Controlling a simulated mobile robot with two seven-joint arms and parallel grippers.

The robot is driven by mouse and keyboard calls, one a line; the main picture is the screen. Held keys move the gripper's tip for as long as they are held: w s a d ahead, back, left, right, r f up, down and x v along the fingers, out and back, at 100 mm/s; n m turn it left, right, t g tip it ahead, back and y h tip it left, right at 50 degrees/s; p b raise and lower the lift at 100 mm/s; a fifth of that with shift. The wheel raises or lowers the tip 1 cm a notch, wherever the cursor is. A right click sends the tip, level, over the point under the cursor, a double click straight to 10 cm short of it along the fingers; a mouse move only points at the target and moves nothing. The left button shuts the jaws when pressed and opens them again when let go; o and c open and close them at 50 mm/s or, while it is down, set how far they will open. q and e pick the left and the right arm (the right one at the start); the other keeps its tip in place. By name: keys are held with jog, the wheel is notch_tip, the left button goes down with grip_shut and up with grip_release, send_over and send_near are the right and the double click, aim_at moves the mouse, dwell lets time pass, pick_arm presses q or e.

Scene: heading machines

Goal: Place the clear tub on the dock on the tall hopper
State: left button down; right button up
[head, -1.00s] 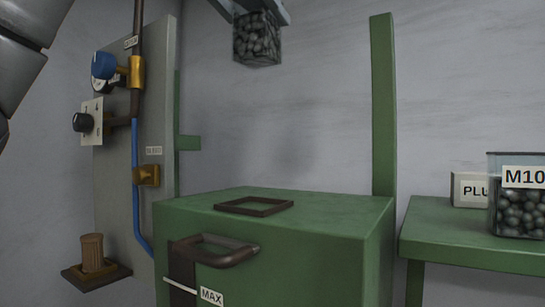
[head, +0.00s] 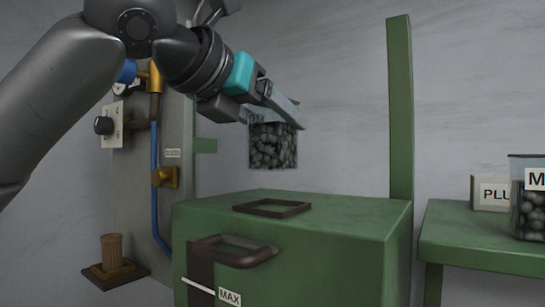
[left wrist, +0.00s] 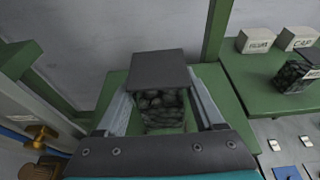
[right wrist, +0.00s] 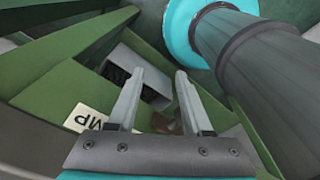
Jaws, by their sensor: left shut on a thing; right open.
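The clear tub (head: 272,147) is full of dark grey balls. My left gripper (head: 278,108) is shut on it near its top and holds it in the air above the hopper. In the left wrist view the tub (left wrist: 162,108) sits between the two fingers, with a dark flat top. The tall green hopper (head: 300,222) has a dark square frame, the dock (head: 272,208), on its top. The tub hangs above the dock with a clear gap. My right gripper (right wrist: 155,88) is open and empty in the right wrist view, and is not in the head view.
A green side table (head: 480,240) at right bears another ball-filled tub (head: 529,215) and a label block (head: 490,193). A green post (head: 400,110) rises behind the hopper. A grey panel with knobs and a blue pipe (head: 155,190) stands at left. The hopper has a front handle (head: 235,252).

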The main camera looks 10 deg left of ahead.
aim_at(262, 150)
pick_arm(q)
jog(key=shift+f, duration=2.55)
jog(key=shift+f, duration=0.15)
grip_release()
jog(key=shift+s+a+r, duration=0.1)
jog(key=shift+s+r, duration=0.1)
jog(key=shift+s, duration=0.1)
jog(key=b+v, duration=0.1)
jog(key=v, duration=1)
jog(key=shift+s, duration=0.15)
jog(key=shift+a+r, duration=0.1)
